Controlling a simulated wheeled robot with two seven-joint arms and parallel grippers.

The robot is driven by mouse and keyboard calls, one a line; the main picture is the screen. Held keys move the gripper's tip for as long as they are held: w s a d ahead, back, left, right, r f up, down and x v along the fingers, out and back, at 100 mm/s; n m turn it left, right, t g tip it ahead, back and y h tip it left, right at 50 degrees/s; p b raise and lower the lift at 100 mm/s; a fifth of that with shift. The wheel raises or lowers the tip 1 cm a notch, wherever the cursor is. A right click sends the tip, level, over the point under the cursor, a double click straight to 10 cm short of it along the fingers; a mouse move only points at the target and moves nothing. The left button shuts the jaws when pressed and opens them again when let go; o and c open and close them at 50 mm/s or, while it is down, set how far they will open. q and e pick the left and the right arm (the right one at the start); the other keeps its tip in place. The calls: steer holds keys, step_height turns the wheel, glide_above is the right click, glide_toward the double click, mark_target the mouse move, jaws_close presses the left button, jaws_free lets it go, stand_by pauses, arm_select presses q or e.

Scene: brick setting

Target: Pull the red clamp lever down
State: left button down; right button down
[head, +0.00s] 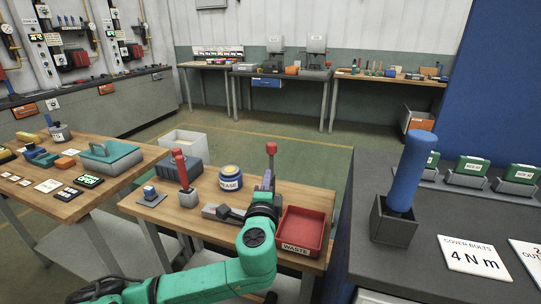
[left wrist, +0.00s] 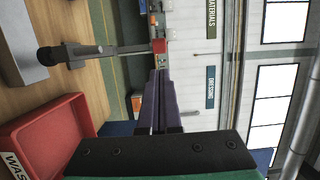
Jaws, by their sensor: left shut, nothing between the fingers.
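The clamp lever stands upright on the front table, with a red grip (head: 271,148) at its top. Its low grey base (head: 222,212) lies to the left of my arm, and part of the clamp is hidden behind my gripper. My left gripper (head: 267,179) has purple fingers, shut with nothing between them, just below the red grip in the head view. In the left wrist view the red grip (left wrist: 160,46) is at the end of the grey lever bar (left wrist: 100,50), just beyond the fingertips (left wrist: 157,73). Whether they touch is not clear. My right gripper is not in view.
A red waste tray (head: 302,231) is close on the right of my arm. A grease tin (head: 230,178) and a red-handled thing in a grey block (head: 187,198) stand to the left. A dark bench (head: 450,225) with a blue-handled tool (head: 412,170) is further right.

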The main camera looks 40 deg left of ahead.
mark_target(271, 150)
arm_select(q)
steer(key=p+x, duration=0.2)
steer(key=x, duration=0.9)
steer(key=shift+w+a, duration=0.25)
steer(key=shift+a, duration=0.05)
steer(key=shift+w+a, duration=0.2)
steer(key=shift+w, duration=0.05)
